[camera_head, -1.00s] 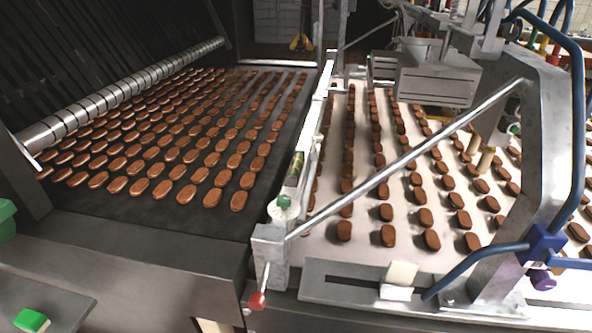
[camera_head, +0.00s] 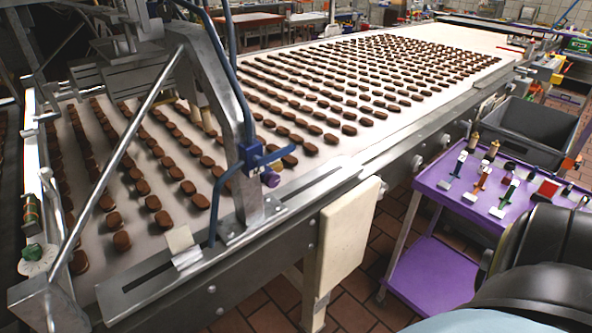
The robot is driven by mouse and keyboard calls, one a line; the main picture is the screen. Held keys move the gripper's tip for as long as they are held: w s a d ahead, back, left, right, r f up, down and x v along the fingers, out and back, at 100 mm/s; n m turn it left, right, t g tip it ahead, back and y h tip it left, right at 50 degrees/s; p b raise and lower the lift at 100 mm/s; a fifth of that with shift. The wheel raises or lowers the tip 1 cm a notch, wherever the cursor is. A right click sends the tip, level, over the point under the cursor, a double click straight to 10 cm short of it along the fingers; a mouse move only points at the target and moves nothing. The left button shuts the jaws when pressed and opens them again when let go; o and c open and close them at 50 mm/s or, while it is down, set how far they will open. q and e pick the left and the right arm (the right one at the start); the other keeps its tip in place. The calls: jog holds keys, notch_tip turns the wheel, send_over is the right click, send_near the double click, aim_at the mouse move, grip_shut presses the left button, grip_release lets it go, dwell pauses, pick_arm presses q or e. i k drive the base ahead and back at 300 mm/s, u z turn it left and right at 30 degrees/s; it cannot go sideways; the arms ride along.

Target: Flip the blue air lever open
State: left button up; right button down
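On the purple cart at the right stand several small lever-like parts, including one with a dark blue and white body (camera_head: 459,164) and an orange one (camera_head: 482,178). They are too small to tell open from closed. Neither gripper is in view; dark rounded parts of my own body fill the lower right corner.
A white conveyor (camera_head: 340,130) carries rows of brown biscuits beside the bracket. The purple cart (camera_head: 425,185) stands right of it, with a grey bin (camera_head: 530,130) behind. Tiled floor (camera_head: 362,295) shows between the conveyor and cart.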

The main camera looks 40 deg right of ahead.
aim_at(260, 162)
jog(key=k, duration=0.35)
jog(key=z, duration=1.05)
jog(key=i, duration=0.5)
jog(key=k, duration=1.3)
jog(key=z, duration=0.75)
jog(key=i, duration=1.25)
jog(key=u, duration=0.1)
